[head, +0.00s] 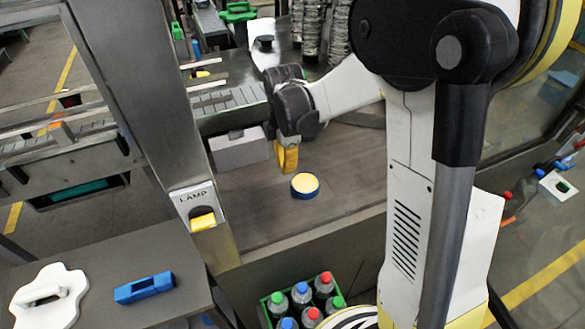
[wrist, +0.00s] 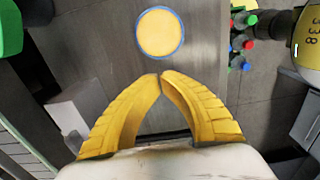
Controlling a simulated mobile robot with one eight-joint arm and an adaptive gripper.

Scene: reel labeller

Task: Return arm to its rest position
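My arm reaches over the grey table (head: 250,210) from the right. My gripper (head: 288,168) hangs above the table with its yellow fingers pointing down. In the wrist view the two fingertips (wrist: 160,76) meet, with nothing held between them. A round disc with a yellow top and blue rim (head: 305,186) lies on the table, just right of the gripper in the head view. In the wrist view the disc (wrist: 160,33) lies beyond the fingertips, apart from them.
A white box (head: 240,150) stands beside the gripper. A metal post carries a LAMP panel (head: 198,206) at left. A green crate of bottles (head: 302,303) stands below the table's front. A blue object (head: 144,288) and white piece (head: 50,296) lie on the front-left surface.

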